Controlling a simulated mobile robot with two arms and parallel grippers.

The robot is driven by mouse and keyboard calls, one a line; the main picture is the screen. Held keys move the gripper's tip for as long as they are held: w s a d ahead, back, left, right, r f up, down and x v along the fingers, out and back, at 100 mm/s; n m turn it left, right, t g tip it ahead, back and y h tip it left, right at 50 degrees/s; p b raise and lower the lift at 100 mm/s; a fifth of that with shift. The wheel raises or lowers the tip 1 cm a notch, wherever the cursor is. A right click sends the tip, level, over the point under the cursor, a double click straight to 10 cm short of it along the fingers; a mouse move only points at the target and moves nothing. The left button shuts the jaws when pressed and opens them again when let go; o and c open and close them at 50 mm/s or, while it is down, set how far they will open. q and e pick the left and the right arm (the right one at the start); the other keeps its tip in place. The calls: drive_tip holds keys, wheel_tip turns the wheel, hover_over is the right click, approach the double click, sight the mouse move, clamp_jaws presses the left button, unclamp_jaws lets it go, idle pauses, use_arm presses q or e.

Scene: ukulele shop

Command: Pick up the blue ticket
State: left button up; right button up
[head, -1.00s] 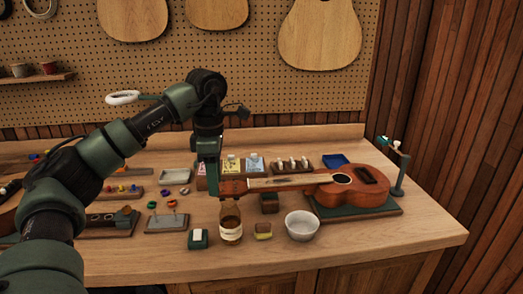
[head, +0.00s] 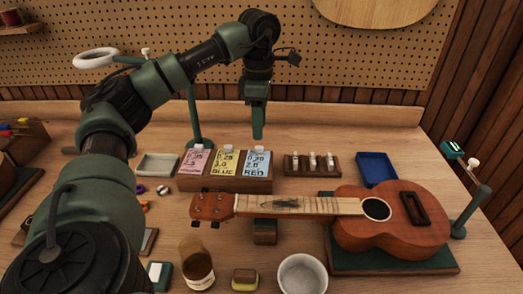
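A wooden holder (head: 225,185) on the bench bears three tickets. The pink ticket (head: 195,162) stands at its left, the yellow ticket (head: 225,163) in the middle, the light blue ticket (head: 257,165) at its right. The yellow ticket has the printed word BLUE; the light blue one has RED. Each has a white tab at its top. My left gripper (head: 258,128) points down, just above and apparently behind the light blue ticket, apart from it. Its fingers line up from here, so their opening is hidden. My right gripper is out of view.
A ukulele (head: 390,235) lies on a green mat, its neck in front of the holder. A small peg rack (head: 312,166) and a blue tray (head: 377,168) stand to the right. A glass bottle (head: 195,262) and white bowl (head: 302,275) are in front.

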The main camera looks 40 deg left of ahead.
sight(259, 147)
use_arm(q)
drive_tip(key=shift+s+f, duration=0.2)
drive_tip(key=shift+f, duration=0.25)
wheel_tip(259, 147, down, 5)
drive_tip(key=shift+w+f+p, duration=0.1)
drive_tip(key=shift+p, duration=0.4)
clamp_jaws()
